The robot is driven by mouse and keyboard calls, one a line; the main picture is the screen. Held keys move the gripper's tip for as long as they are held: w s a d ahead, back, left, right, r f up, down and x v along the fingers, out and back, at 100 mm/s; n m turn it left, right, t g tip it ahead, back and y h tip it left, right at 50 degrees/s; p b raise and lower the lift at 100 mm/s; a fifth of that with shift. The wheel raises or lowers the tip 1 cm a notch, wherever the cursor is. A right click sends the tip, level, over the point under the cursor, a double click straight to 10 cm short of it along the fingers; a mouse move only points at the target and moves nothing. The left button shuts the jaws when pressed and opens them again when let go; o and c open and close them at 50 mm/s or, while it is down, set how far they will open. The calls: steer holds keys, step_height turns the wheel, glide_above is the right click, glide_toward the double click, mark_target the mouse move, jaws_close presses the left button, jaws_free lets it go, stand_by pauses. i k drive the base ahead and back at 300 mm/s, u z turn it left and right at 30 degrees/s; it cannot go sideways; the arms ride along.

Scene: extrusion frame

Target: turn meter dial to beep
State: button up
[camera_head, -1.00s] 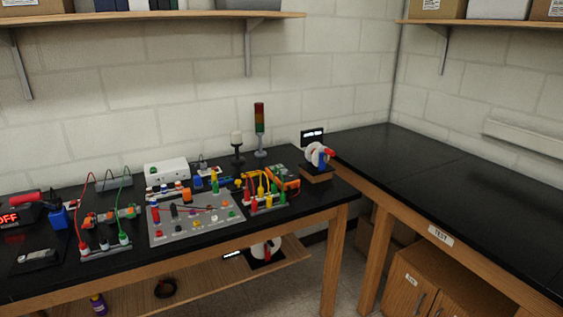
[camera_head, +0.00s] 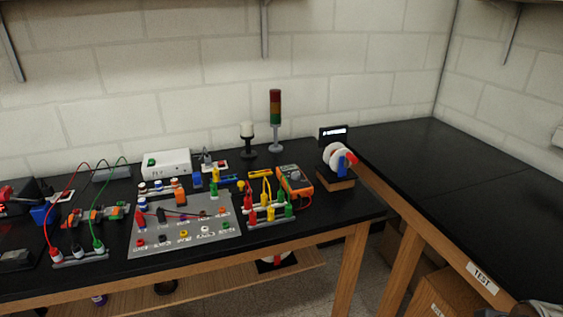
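An orange multimeter (camera_head: 305,188) with a dark face stands on the black bench, right of the middle. It is behind and to the right of a rack of red, yellow and green plugs. Its dial is too small to read, so I cannot tell where it points. My gripper is not in view. A grey shape at the bottom right corner may be part of my arm, but I cannot tell.
The plug rack (camera_head: 270,219) and its yellow leads stand close in front of the meter. A grey terminal board (camera_head: 185,240) lies to the left. A reel on a wooden base (camera_head: 337,183) stands right. The right bench (camera_head: 480,185) is clear.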

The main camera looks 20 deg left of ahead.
mark_target(296, 175)
steer(key=u, duration=0.35)
steer(key=i, duration=0.7)
steer(key=u, duration=0.8)
steer(key=i, duration=0.5)
steer(key=u, duration=0.8)
steer(key=i, duration=0.55)
steer(key=u, duration=0.35)
